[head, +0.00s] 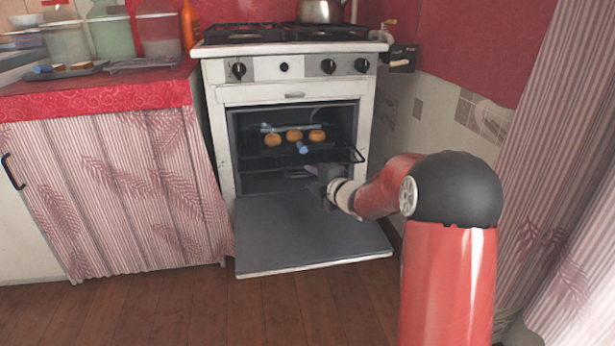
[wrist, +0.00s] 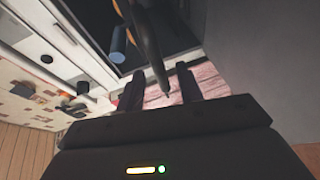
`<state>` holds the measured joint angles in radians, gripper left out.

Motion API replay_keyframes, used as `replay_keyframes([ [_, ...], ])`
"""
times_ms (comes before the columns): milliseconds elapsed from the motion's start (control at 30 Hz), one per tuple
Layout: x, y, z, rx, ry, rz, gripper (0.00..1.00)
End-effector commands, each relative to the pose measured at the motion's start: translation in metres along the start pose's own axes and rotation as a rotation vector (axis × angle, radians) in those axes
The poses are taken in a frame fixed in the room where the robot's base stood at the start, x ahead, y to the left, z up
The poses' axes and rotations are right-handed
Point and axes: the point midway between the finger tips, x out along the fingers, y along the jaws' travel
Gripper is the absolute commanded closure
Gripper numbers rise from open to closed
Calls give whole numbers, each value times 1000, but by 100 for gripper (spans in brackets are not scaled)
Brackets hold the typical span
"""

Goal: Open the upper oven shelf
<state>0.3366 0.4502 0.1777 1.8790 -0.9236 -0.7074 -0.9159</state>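The oven (head: 222,95) stands with its door (head: 310,235) folded down flat. Inside, the upper shelf (head: 345,152) is a dark wire rack whose front reaches to about the oven's mouth. Several round buns (head: 272,139) and a blue-grey object (head: 302,147) are on or just above it. My gripper (head: 322,178) is at the mouth of the oven, close to the shelf's front edge. In the wrist view its two fingers (wrist: 160,90) are apart. A dark curved bar (wrist: 150,45), perhaps the shelf's front rail, runs between them; I cannot tell whether they touch it.
The open door lies below my gripper. A kettle (head: 320,11) stands on the stove top. A counter with a red cloth (head: 100,100), jars and trays is to the left. A tiled wall (head: 425,110) and a striped curtain (head: 550,150) are to the right.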

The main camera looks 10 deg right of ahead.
Motion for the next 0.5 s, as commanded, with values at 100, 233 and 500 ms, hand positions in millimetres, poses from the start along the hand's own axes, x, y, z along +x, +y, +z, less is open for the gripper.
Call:
replay_keyframes([
  [100,-23,1,1,0,-3,0,64],
  [233,-39,0,1,0,-1,0,64],
  [500,-47,0,1,0,-1,-1,64],
])
